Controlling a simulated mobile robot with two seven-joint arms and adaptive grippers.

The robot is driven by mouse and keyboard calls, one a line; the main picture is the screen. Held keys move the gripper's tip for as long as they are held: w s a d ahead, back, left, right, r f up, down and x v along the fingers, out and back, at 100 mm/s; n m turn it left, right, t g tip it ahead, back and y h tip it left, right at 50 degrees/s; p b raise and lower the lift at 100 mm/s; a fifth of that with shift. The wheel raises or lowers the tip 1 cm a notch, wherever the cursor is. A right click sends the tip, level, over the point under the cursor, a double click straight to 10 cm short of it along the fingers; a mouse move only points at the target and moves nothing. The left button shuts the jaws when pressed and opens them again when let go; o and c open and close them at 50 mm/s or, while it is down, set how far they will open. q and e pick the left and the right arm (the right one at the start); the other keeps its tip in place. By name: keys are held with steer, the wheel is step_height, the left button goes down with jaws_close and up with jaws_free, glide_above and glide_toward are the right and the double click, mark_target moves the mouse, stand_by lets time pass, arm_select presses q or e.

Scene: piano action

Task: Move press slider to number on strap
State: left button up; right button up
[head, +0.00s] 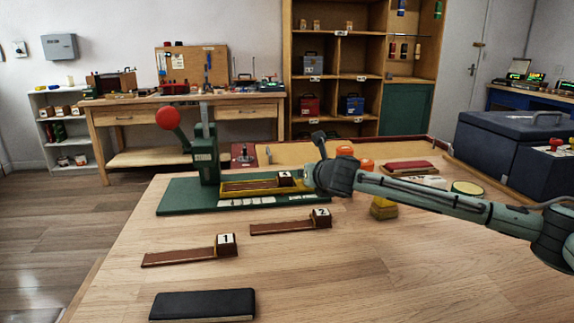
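The green press (206,160) stands on a flat green base (178,198) at the table's far left, its lever ending in a red ball (168,118). A yellow tray (232,192) on the base holds a brown strap (255,185) with a white number tag, seemingly 4. A row of small white labels (245,202) runs along the base's front; I cannot make out the slider's setting. My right gripper (312,178) is at the tray's right end, mostly hidden by its wrist; its fingers cannot be made out. My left gripper is out of view.
Straps tagged 1 (190,255) and 2 (288,226) lie in front of the press. A black pad (203,305) lies at the front. The front right tabletop is clear.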

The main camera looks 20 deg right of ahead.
steer(key=shift+w+d+f+n, duration=0.35)
steer(key=shift+w+d+n, duration=0.1)
steer(key=shift+w, duration=0.15)
steer(key=shift+x, duration=3.2)
jaws_close()
